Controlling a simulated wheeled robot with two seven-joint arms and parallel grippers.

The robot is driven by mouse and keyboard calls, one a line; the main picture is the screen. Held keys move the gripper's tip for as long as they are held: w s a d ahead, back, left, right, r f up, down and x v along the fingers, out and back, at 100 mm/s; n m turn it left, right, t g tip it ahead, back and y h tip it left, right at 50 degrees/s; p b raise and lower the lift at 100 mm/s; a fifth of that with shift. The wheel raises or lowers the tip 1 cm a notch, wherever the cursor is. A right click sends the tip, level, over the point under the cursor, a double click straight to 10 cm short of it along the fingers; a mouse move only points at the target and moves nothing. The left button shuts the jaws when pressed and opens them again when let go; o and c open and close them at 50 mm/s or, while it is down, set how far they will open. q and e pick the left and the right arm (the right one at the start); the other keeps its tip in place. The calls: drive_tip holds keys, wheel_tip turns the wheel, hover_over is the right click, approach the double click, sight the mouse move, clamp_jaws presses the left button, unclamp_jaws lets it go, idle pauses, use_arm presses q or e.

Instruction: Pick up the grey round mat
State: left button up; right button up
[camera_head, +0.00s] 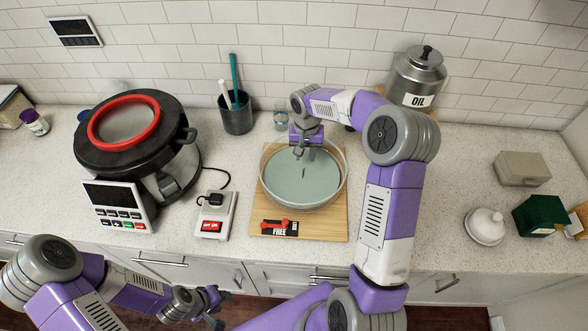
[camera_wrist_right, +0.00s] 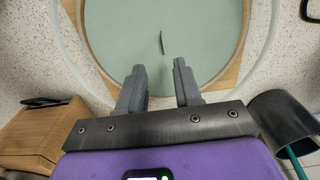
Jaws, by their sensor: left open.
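A grey-green round disc (camera_head: 285,186), the only thing like a grey round mat, lies inside a clear round dish (camera_head: 341,190) on a wooden board (camera_head: 267,230). A small thin dark tab stands at its middle. The disc fills much of the right wrist view (camera_wrist_right: 205,45). My right gripper (camera_head: 300,154) is above the far part of the dish, pointing down. In the right wrist view its fingers (camera_wrist_right: 160,78) are apart and empty, with the tab just beyond them. My left gripper (camera_head: 212,306) is open and empty, low in front of the counter.
A black pot with a red ring (camera_head: 124,122) stands left, behind a keypad unit (camera_head: 119,207). A small scale-like device (camera_head: 214,217), a dark cup with utensils (camera_head: 236,118) and an oil canister (camera_head: 417,75) surround the board. Counter right of my right arm is partly clear.

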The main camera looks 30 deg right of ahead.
sight(302, 170)
drive_tip(key=f, duration=0.4)
drive_tip(key=a+f, duration=0.1)
drive_tip(key=f, duration=0.2)
drive_tip(key=shift+s, duration=0.15)
drive_tip(key=shift+d+f, duration=0.1)
drive_tip(key=shift+f, duration=0.35)
clamp_jaws()
